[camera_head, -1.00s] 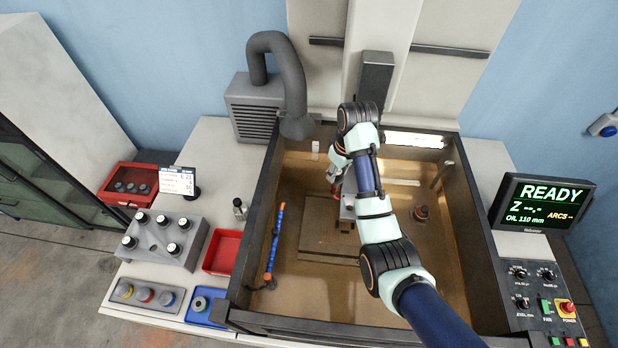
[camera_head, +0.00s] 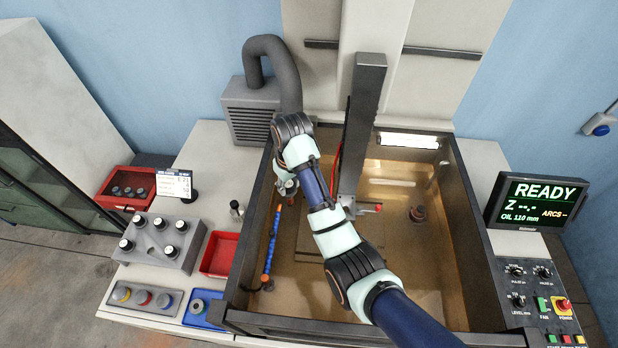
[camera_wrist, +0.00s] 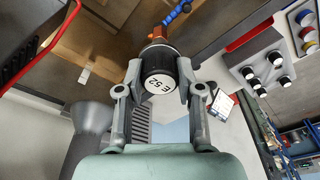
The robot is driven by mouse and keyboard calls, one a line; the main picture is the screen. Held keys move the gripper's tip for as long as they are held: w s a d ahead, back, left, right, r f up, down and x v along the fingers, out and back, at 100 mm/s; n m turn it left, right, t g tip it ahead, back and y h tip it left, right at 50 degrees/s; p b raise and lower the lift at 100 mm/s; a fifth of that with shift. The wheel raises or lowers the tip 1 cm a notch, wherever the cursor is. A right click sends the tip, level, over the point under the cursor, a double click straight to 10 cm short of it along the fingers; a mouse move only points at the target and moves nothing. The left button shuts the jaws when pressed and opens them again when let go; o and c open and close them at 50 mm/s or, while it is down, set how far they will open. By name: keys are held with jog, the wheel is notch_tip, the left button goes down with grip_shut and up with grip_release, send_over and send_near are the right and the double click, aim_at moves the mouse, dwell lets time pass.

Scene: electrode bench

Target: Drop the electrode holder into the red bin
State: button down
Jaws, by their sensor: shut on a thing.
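My gripper (camera_wrist: 159,82) is shut on the electrode holder (camera_wrist: 158,85), a dark round body with a white end face marked E 52 and a copper-coloured piece beyond it. In the head view my gripper (camera_head: 287,187) is over the left part of the tank, near the top of the blue hose; the holder is hard to make out there. An empty, shallow red bin (camera_head: 219,255) sits on the bench left of the tank. A second red container (camera_head: 126,203), with several dark round pieces in it, is farther left.
The tank's left wall (camera_head: 247,245) stands between my gripper and the shallow red bin. A blue jointed hose (camera_head: 272,240) rises inside the tank. A grey holder rack (camera_head: 160,243), a small sign (camera_head: 174,184) and a blue tray (camera_head: 204,308) stand on the bench.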

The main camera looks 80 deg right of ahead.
jog(key=w+a+b, duration=0.2)
jog(key=w+a, duration=0.3)
jog(key=w, duration=0.7)
jog(key=w+a+b, duration=0.3)
jog(key=w+a, duration=0.2)
jog(key=w, duration=0.8)
jog(key=shift+a, duration=0.2)
jog(key=a+f+n, duration=0.2)
jog(key=a+n, duration=0.1)
jog(key=a, duration=0.9)
jog(key=w+a+f+n, duration=0.1)
jog(key=a+f+n, duration=0.1)
jog(key=a, duration=1.1)
jog(key=a+f+n+y, duration=0.1)
jog(key=a+n, duration=0.3)
jog(key=a, duration=0.9)
jog(key=shift+w+f+t, duration=0.3)
jog(key=shift+w+f, duration=0.05)
jog(key=shift+f, duration=0.55)
